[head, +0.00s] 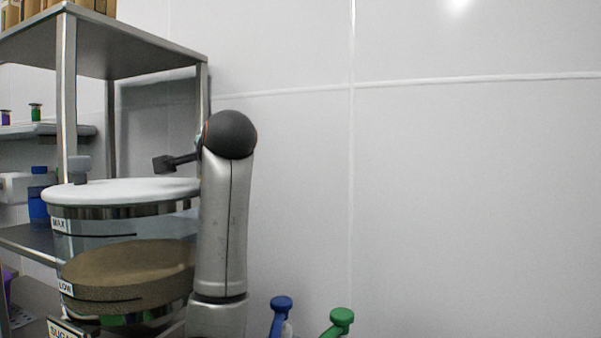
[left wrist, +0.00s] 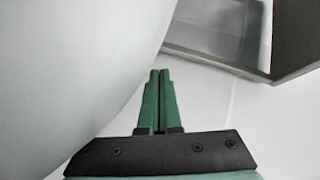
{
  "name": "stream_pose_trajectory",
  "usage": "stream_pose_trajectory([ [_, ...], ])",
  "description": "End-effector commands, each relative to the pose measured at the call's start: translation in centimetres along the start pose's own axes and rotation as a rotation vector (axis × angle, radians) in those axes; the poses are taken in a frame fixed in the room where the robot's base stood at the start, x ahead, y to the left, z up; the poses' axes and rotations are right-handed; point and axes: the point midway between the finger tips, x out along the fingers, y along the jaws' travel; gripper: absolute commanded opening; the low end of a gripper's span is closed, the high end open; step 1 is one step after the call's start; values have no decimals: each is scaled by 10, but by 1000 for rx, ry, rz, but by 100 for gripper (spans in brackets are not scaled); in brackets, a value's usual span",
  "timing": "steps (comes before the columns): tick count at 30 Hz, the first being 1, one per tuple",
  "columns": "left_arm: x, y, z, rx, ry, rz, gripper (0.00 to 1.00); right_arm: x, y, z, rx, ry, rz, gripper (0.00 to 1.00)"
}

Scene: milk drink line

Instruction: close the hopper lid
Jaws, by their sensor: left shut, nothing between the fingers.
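The hopper (head: 95,228) is a clear round vessel at the left of the head view, marked MAX, LOW and SUGAR, with brown contents. Its white round lid (head: 120,190) lies flat across the top, with a grey knob near its left edge. My silver arm stands in front of the lid's right end and hides it. My left gripper (left wrist: 158,100) shows in the left wrist view, with green fingers shut and empty. A large pale curved surface, probably the lid (left wrist: 70,70), fills the left there, beside the fingers; contact cannot be told. My right gripper is not in view.
A metal shelf rack (head: 130,45) with boxes on top stands behind the hopper. A rack corner shows in the left wrist view (left wrist: 225,65). A blue-topped item (head: 281,303) and a green-topped item (head: 341,318) stand at the bottom. The right side shows bare wall.

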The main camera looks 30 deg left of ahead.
Motion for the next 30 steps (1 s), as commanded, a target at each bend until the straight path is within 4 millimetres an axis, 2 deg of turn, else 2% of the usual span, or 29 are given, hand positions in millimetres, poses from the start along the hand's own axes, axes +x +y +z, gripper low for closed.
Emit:
stream_pose_trajectory([
  [9, 1, -3, 9, -19, -59, -18, 0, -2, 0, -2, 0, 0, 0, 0],
  [23, 0, -3, 9, -19, -60, -19, 0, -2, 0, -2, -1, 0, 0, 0],
  [26, -6, -2, 8, -19, -59, -20, 0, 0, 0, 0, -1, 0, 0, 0],
  [30, -28, -1, 7, -22, -56, -22, 0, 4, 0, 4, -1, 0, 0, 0],
])
